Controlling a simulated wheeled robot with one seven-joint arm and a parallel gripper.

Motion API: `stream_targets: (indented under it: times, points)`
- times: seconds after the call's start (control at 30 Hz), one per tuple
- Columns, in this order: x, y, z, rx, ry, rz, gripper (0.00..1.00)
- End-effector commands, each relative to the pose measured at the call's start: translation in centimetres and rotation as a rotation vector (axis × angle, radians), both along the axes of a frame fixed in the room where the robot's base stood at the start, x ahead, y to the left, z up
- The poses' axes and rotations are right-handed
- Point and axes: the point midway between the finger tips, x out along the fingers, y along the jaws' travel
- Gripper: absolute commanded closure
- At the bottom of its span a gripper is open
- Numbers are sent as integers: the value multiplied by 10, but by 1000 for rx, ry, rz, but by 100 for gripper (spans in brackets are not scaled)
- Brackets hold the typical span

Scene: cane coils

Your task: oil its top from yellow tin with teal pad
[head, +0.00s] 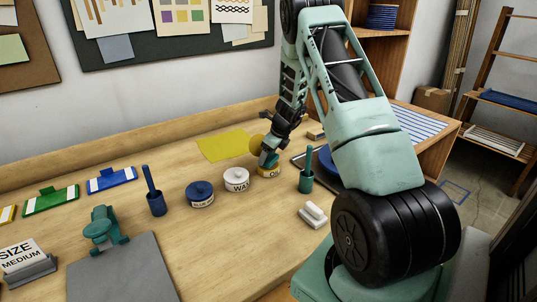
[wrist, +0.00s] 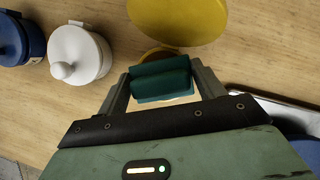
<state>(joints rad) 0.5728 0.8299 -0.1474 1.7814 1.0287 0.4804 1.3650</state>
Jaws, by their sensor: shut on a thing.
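My gripper (head: 268,154) is shut on the teal pad (wrist: 160,80), which lies crosswise between the fingers in the wrist view. In the head view the pad (head: 268,160) is right over the yellow tin (head: 268,172), at its mouth. The tin is mostly hidden under the pad and fingers in the wrist view; whether the pad touches its contents I cannot tell. A round yellow lid (wrist: 178,18) stands beyond the pad, and it also shows behind the tin in the head view (head: 256,148).
A white WAX tin (head: 236,180) and a blue tin (head: 200,194) stand left of the yellow tin. A teal holder (head: 306,182) stands to its right. A round blue thing (head: 328,164) is partly hidden by my arm. A yellow sheet (head: 222,146) lies behind.

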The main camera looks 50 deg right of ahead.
Motion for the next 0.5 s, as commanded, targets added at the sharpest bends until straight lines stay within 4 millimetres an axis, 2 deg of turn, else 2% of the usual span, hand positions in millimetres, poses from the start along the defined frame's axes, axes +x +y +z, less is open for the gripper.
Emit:
stream_targets:
  times: [0.5]
  points:
    - [0, 0, -5, 0, 0, 0, 50]
